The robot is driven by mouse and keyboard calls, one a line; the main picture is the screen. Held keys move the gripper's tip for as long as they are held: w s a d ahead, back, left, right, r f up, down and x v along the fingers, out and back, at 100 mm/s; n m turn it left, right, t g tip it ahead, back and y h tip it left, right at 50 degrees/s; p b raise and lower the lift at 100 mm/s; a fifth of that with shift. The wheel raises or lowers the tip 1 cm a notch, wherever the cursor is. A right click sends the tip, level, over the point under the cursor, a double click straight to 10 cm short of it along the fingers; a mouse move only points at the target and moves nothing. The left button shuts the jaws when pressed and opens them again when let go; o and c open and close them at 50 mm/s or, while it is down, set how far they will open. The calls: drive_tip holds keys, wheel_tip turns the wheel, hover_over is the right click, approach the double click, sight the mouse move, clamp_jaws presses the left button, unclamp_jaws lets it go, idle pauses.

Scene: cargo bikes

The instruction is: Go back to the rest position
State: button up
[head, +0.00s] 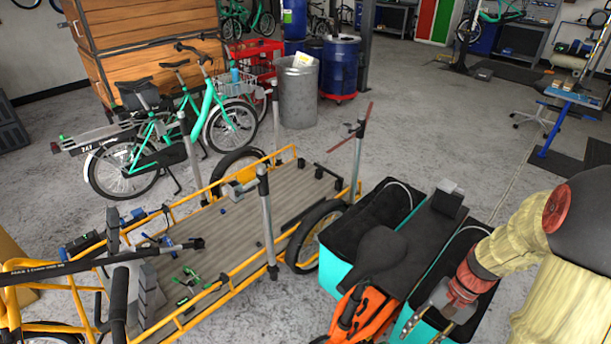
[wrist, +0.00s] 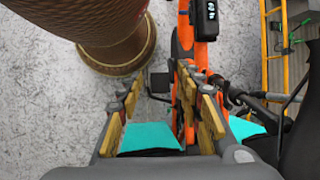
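My gripper (head: 446,304) is at the lower right of the head view, over the cargo bike with teal side bags (head: 334,262) and an orange frame (head: 362,318). In the wrist view, my gripper (wrist: 158,88) has its yellow-padded fingers apart with nothing held between them. The orange frame (wrist: 184,42) passes below and beyond the fingers, and parts of the teal bags (wrist: 150,137) show under them. I cannot tell the exact height of the gripper above the bike.
A yellow-railed cargo bike with a slatted deck (head: 215,232) stands left, with small tools on it. A teal bike (head: 160,140), a grey bin (head: 298,92) and blue drums (head: 340,66) stand behind. A brown round object (wrist: 110,30) stands near the gripper.

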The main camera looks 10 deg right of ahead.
drive_tip(key=s+a+r+n+t+h, duration=0.1)
drive_tip(key=a+r+n, duration=0.4)
drive_tip(key=r, duration=0.7)
drive_tip(key=s+a+r+n+t+h, duration=0.2)
drive_tip(key=a+r+n+t+h, duration=0.2)
drive_tip(key=a+r, duration=0.5)
wheel_tip(320, 180, up, 4)
drive_tip(key=shift+a+r+n+t, duration=0.2)
drive_tip(key=shift+n+t, duration=0.4)
drive_tip(key=shift+t, duration=0.5)
drive_tip(key=shift+r, duration=0.1)
drive_tip(key=shift+o, duration=0.2)
idle(1.2)
